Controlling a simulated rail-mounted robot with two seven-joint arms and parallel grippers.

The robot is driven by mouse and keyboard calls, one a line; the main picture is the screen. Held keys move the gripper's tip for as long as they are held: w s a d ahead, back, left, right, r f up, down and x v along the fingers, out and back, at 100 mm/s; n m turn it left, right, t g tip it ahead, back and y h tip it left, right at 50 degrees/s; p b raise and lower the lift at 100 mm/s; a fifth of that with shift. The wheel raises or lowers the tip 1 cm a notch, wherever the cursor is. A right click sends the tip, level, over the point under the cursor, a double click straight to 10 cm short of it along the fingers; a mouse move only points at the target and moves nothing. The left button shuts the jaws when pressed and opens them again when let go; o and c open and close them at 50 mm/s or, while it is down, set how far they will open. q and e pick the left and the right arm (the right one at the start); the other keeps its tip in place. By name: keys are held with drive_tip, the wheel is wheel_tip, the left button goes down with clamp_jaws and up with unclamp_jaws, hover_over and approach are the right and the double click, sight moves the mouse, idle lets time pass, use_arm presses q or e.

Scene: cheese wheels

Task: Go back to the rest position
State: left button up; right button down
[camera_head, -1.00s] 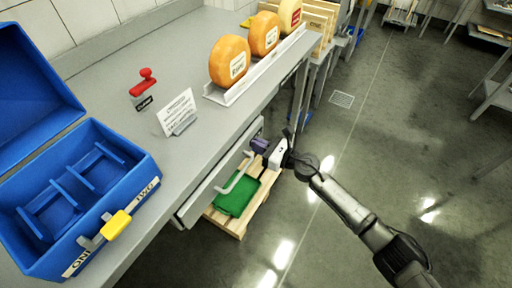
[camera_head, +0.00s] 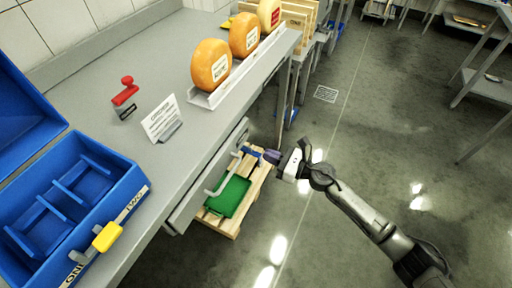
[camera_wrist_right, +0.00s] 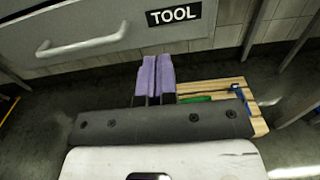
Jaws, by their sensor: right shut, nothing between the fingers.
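My right gripper (camera_head: 262,154) is beside the counter's drawer front in the head view, over the floor side, with its arm coming in from the lower right. Its purple fingers (camera_wrist_right: 153,78) are together and empty in the right wrist view. The drawer (camera_wrist_right: 110,30), labelled TOOL, is in front of the gripper, with a pale bar handle (camera_wrist_right: 82,46); the fingers appear apart from that handle. My left gripper is not in any view.
A wooden pallet (camera_head: 227,224) with a green tray (camera_head: 229,196) lies below the drawer. On the counter are an open blue box (camera_head: 128,190), a red-handled stamp (camera_head: 125,92), a sign card (camera_head: 161,120) and orange cheese wheels (camera_head: 211,66) on a rack. Floor to the right is clear.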

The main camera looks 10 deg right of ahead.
drive_tip(key=s+d+r+m+t+h, duration=0.1)
drive_tip(key=d+r+m+h, duration=0.35)
drive_tip(key=m, duration=0.75)
drive_tip(key=d+r+m+t+h, duration=0.1)
drive_tip(key=d+m+t+h, duration=0.1)
drive_tip(key=d+m+h, duration=0.75)
drive_tip(key=s+d+r+m+t+h, duration=0.15)
drive_tip(key=m+h, duration=0.35)
drive_tip(key=m, duration=0.9)
drive_tip(key=s+a+f+m+g+y+p, duration=0.1)
drive_tip(key=s+a+m+g+y+p, duration=0.25)
drive_tip(key=s, duration=0.85)
drive_tip(key=s+a+f+m+g+p, duration=0.25)
drive_tip(key=s+g+p, duration=0.35)
drive_tip(key=s, duration=0.6)
drive_tip(key=s+a+m+g+y+p, duration=0.2)
drive_tip(key=s+a+g+p, duration=0.3)
drive_tip(key=s, duration=0.7)
wheel_tip(320, 180, up, 37)
drive_tip(key=d+t+p, duration=0.1)
drive_tip(key=p, duration=3.7)
drive_tip(key=shift+w+t+p, duration=0.3)
drive_tip(key=shift+w+t, duration=0.1)
